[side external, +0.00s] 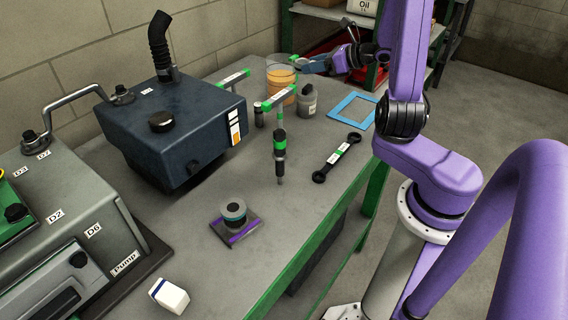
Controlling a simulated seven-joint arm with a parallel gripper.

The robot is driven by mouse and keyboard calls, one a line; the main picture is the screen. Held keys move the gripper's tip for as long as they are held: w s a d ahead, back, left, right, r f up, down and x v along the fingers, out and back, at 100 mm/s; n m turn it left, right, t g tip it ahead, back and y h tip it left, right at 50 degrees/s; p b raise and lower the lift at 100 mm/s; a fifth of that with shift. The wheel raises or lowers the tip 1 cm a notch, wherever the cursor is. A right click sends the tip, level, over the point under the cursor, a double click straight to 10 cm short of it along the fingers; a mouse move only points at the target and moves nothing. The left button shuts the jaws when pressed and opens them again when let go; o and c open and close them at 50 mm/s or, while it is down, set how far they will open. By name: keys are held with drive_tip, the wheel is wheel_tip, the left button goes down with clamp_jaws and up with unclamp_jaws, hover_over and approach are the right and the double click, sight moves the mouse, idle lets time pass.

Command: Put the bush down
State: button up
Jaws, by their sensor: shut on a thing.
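My gripper (308,66) is at the back of the bench, just right of and close to the rim of a glass beaker of orange liquid (281,84). It points left and is shut on the bush. The bush is small and largely lost among the fingers and the beaker rim, so its exact shape and tilt cannot be told. Whether it is over the beaker or beside it is also unclear. A dark round part with a grey-green top (233,209) sits on a purple-edged plate (247,235) at the front of the bench.
A grey bottle (307,100), a blue frame (352,111) and a labelled black link (336,158) lie near the beaker. A black-and-green injector-like tool (280,152) stands mid-bench. A dark tank (172,130) and grey pump (75,215) fill the left. A white box (170,296) is in front.

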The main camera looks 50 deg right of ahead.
drive_tip(key=shift+n+y, duration=0.6)
drive_tip(key=shift+y, duration=0.1)
drive_tip(key=a+r, duration=0.1)
drive_tip(key=a, duration=0.4)
drive_tip(key=a+r, duration=0.1)
drive_tip(key=a, duration=0.4)
drive_tip(key=a+r, duration=0.1)
drive_tip(key=a, duration=0.4)
drive_tip(key=shift+w+r, duration=0.15)
drive_tip(key=shift+w, duration=0.25)
drive_tip(key=w+a+r+m+h, duration=0.2)
drive_tip(key=w+a+m+h, duration=0.1)
drive_tip(key=w+a, duration=0.4)
drive_tip(key=shift+w+h, duration=0.5)
drive_tip(key=shift+a, duration=0.1)
